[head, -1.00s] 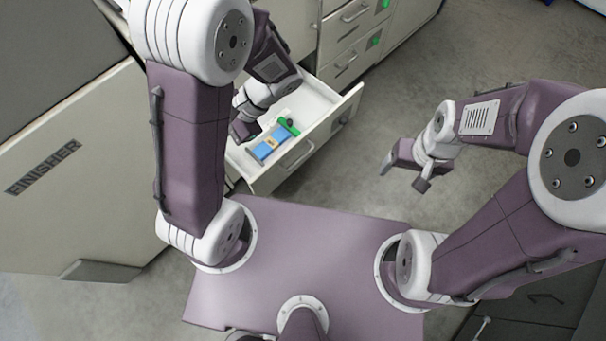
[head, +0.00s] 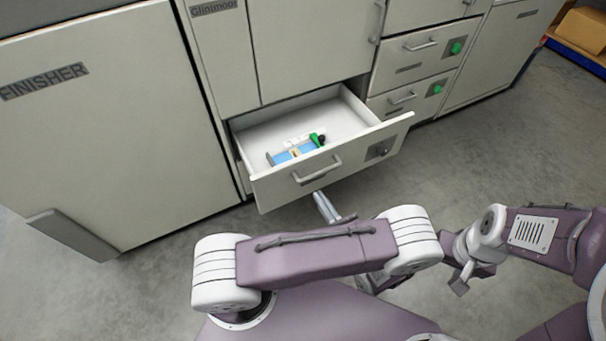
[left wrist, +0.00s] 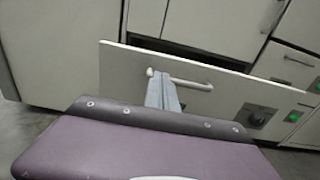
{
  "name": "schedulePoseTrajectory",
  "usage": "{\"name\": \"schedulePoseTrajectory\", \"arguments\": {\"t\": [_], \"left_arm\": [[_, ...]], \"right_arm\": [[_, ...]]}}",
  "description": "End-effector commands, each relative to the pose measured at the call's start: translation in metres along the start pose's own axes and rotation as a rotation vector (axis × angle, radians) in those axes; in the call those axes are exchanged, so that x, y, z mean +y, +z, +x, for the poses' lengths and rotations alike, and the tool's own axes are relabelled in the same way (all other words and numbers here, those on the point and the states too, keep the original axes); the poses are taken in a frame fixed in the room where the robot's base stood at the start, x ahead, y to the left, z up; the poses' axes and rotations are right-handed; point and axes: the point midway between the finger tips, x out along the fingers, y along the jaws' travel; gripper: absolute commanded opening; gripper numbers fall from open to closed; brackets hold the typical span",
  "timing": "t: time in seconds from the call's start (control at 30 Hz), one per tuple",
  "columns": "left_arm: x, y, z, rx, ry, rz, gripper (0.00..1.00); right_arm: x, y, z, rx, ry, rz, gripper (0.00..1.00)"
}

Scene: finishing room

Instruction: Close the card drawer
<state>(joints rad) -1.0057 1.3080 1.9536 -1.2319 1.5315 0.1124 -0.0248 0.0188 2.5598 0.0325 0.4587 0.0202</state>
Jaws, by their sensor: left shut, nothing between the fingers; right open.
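The card drawer (head: 275,192) is pulled open from the pale cabinet, with its inside in sight. It holds blue and white pieces (head: 283,157) and a green and black item (head: 317,140). Its front has a bar handle (head: 318,170) and a dark lock plate (head: 381,149). My left gripper (head: 326,208) is shut and empty, just outside the drawer front, below the handle in the head view. In the left wrist view its fingers (left wrist: 162,94) overlap the handle's left end (left wrist: 180,80); I cannot tell whether they touch. My right gripper (head: 462,281) is open and empty, away to the right.
A cabinet marked FINISHER (head: 100,130) stands left. Grey floor (head: 480,160) is clear to the right. Cardboard boxes (head: 582,30) sit at the far right.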

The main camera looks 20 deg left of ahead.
Motion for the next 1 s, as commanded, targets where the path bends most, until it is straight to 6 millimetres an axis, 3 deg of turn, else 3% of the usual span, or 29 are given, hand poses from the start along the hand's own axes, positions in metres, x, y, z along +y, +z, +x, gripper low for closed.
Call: {"name": "schedulePoseTrajectory", "arguments": {"t": [0.3,0.5,0.7,1.0], "left_arm": [[0.002,-0.003,0.071,0.000,0.009,-0.001,0.00],[0.001,-0.003,0.102,0.001,0.006,-0.002,0.00],[0.001,-0.001,0.112,0.000,0.002,-0.001,0.00],[0.000,0.000,0.113,0.001,0.001,-0.001,0.00]], "right_arm": [[0.000,0.002,0.019,0.000,0.000,0.000,0.76],[0.001,0.003,0.028,-0.001,0.000,0.000,0.76],[0.001,0.003,0.029,0.000,0.000,0.000,0.76],[0.001,0.003,0.029,-0.001,0.000,0.000,0.76]]}}
